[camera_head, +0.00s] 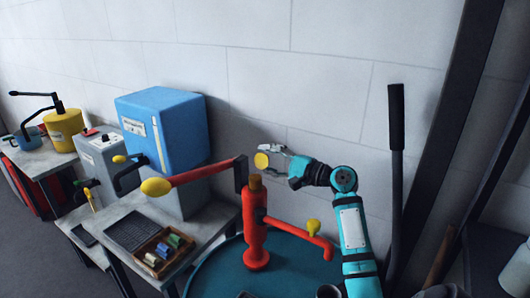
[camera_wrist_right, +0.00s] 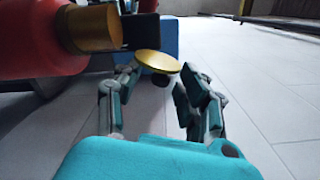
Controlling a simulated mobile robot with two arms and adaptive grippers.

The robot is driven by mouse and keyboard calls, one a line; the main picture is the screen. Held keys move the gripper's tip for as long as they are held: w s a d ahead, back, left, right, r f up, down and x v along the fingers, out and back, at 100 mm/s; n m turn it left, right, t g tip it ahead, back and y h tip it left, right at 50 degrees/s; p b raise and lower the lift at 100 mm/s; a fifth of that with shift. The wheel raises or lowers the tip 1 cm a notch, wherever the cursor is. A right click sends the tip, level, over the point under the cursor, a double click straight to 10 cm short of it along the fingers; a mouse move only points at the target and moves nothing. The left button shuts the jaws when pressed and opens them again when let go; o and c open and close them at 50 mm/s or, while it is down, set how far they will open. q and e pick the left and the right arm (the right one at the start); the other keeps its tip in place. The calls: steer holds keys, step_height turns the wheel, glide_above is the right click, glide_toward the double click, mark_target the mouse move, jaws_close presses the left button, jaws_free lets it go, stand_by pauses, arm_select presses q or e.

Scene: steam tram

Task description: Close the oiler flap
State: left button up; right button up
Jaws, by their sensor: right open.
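The red oiler (camera_head: 256,230) stands upright on a round teal surface, with a brass neck (camera_head: 255,182) at its top. A round yellow disc, which looks like the oiler flap (camera_head: 261,160), stands raised above the neck, so the flap looks open. In the right wrist view the gold flap (camera_wrist_right: 157,63) lies between the fingertips or just past them; I cannot tell whether they touch it. My right gripper (camera_head: 282,156) is open at the flap, right of it in the head view. It also shows in the wrist view (camera_wrist_right: 158,78). My left gripper is not in view.
A red lever with a yellow knob (camera_head: 156,187) reaches left, and a red spout arm (camera_head: 298,236) reaches right. A tall black-gripped lever (camera_head: 396,118) stands right of my arm. A blue cabinet (camera_head: 180,130) and a wooden tray (camera_head: 158,262) are left.

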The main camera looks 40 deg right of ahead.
steer(key=shift+w+a, duration=0.1)
steer(key=shift+w, duration=0.35)
